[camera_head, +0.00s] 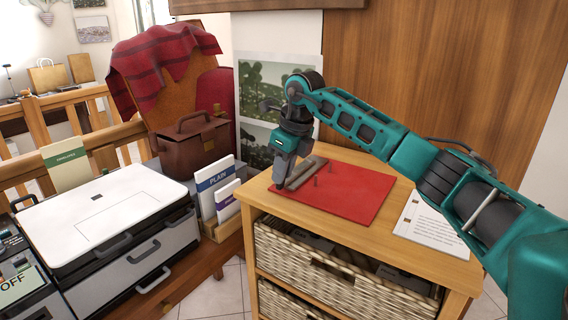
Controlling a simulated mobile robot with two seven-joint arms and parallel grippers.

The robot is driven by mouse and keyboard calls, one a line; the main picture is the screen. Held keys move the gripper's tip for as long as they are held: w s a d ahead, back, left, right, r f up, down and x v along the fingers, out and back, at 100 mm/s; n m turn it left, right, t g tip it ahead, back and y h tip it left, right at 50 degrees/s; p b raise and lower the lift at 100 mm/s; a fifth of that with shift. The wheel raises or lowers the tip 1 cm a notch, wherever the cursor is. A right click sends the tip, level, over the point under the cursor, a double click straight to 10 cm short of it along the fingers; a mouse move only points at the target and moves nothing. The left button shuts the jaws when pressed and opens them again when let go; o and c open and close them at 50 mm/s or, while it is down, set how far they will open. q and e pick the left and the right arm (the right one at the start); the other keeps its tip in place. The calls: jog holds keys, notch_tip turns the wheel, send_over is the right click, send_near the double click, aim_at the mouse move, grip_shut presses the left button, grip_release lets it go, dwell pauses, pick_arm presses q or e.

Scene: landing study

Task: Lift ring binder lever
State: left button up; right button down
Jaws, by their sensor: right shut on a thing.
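The red ring binder (358,195) lies flat on the wooden cabinet top. A grey metal bar (308,170) of its ring mechanism sits near its left side, with thin upright posts beside it. My right gripper (281,180) points down at the left end of this mechanism. It is shut on the lever there, which the fingers mostly hide. I cannot tell how far the lever is raised. My left gripper is not in view.
White printed sheets (428,226) lie to the right of the binder, under my right arm. Wicker baskets (335,272) fill the cabinet below. A white printer (105,215), upright booklets (216,186) and a chair with a brown bag (190,145) stand to the left.

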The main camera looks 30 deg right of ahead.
jog(key=c, duration=1)
grip_release()
jog(key=v, duration=1.3)
